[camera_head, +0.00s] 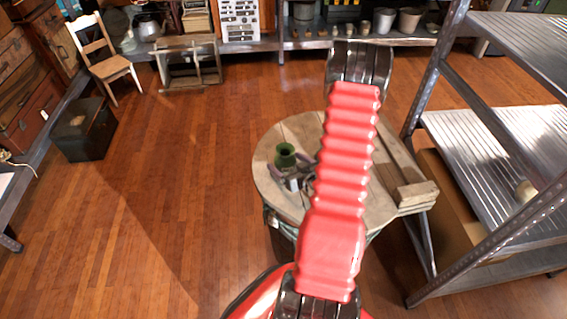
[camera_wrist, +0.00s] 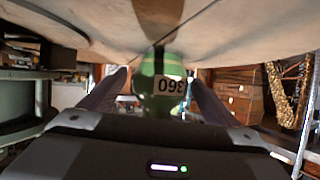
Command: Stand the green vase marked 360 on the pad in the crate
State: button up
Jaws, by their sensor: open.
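The green vase (camera_head: 285,154) stands upright on the round wooden table (camera_head: 268,182), left of my arm. In the wrist view, which is upside down, the vase (camera_wrist: 160,68) shows a pale label reading 360. My gripper (camera_wrist: 158,80) is open, with one dark finger on each side of the vase. Whether a finger touches it I cannot tell. In the head view my gripper (camera_head: 291,170) is low beside the vase. A slatted wooden crate (camera_head: 414,194) is at the table's right, partly hidden by my red arm. I see no pad.
A metal shelf rack (camera_head: 490,150) stands close on the right, beyond the crate. A dark chest (camera_head: 84,130) and a wooden chair (camera_head: 104,62) are on the left. The wood floor left of the table is clear.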

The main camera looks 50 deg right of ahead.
aim_at(280, 157)
jog(key=x, duration=0.5)
jog(key=shift+w+r, duration=0.1)
jog(key=shift+r, duration=0.1)
dwell(0.3)
jog(key=c, duration=1.4)
jog(key=shift+r, duration=0.2)
jog(key=shift+r, duration=4.85)
